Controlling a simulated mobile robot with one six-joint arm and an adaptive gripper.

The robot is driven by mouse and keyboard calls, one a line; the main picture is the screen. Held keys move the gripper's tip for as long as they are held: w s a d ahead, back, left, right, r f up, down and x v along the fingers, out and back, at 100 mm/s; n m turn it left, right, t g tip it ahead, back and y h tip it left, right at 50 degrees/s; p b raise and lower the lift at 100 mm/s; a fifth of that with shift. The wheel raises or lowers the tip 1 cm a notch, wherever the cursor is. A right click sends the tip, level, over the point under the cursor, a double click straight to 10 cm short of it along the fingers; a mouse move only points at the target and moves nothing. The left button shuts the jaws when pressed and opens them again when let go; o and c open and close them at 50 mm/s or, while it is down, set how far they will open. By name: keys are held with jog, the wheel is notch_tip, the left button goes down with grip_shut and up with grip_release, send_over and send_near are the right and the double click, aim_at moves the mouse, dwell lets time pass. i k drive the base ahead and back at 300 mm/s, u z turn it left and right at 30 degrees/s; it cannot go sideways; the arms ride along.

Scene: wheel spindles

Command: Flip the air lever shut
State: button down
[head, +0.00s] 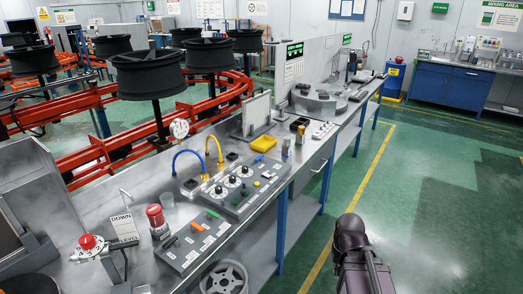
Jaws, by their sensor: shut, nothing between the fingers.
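A bench control area shows at centre left, with several levers and knobs. A blue hose (182,152) and a yellow hose (210,143) arch up near a round gauge (179,128). I cannot tell which handle is the air lever or how it stands. A dark part of my arm rises at the lower right, apart from the bench. My gripper is out of view.
A red button (87,242), a red beacon (156,217) and a "DOWN LEVEL" sign (123,228) stand at the left of the bench (305,168). A yellow tray (263,143) lies farther back. Green floor on the right is clear.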

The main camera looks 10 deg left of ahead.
aim_at(260, 157)
jog(key=z, duration=0.1)
jog(key=i, duration=1.4)
jog(key=u, duration=0.4)
